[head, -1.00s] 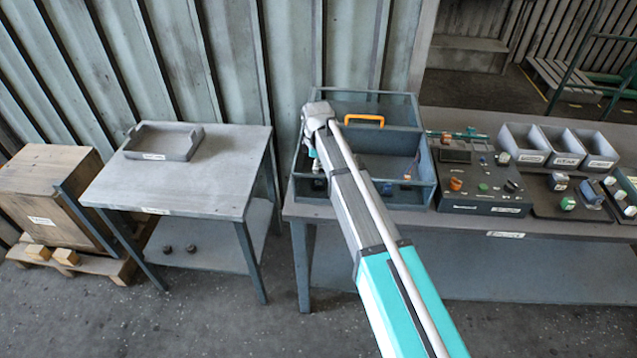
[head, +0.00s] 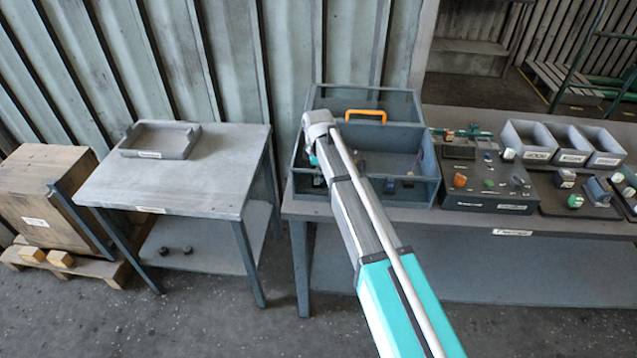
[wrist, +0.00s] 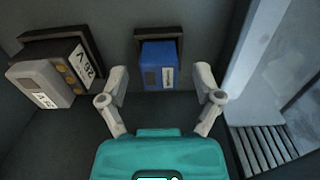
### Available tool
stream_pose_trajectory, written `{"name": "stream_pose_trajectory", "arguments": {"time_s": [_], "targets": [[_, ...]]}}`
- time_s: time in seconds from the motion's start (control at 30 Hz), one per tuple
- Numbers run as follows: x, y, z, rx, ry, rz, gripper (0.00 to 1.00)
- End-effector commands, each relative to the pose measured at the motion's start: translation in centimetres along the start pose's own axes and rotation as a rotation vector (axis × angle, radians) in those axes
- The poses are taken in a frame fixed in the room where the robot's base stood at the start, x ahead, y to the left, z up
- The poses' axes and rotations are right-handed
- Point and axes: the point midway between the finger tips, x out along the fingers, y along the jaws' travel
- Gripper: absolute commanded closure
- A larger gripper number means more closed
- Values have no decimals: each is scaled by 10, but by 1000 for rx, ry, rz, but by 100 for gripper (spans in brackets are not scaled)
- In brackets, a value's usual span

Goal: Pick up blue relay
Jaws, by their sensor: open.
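The blue relay (wrist: 158,66) is a small blue block with a white label, set against a dark socket in the wrist view. My gripper (wrist: 160,90) is open, with one finger on each side of the relay's near end.
The box wall (wrist: 238,55) stands close on the right. The toolbox has an orange handle (head: 365,115). A control panel (head: 485,182) and grey bins (head: 565,145) stand right. A tray (head: 160,140) lies on the left table.

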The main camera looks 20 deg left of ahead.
Motion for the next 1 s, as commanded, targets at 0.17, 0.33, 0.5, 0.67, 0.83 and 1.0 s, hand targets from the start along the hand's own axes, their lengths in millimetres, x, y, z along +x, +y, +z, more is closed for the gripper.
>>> {"name": "stream_pose_trajectory", "arguments": {"time_s": [0.17, 0.33, 0.5, 0.67, 0.83, 1.0], "targets": [[6, 0, 0, 0, 0, 0, 17], [6, 0, 0, 0, 0, 0, 17], [6, 0, 0, 0, 0, 0, 17], [6, 0, 0, 0, 0, 0, 17], [6, 0, 0, 0, 0, 0, 34], [6, 0, 0, 1, 0, 0, 65]]}}
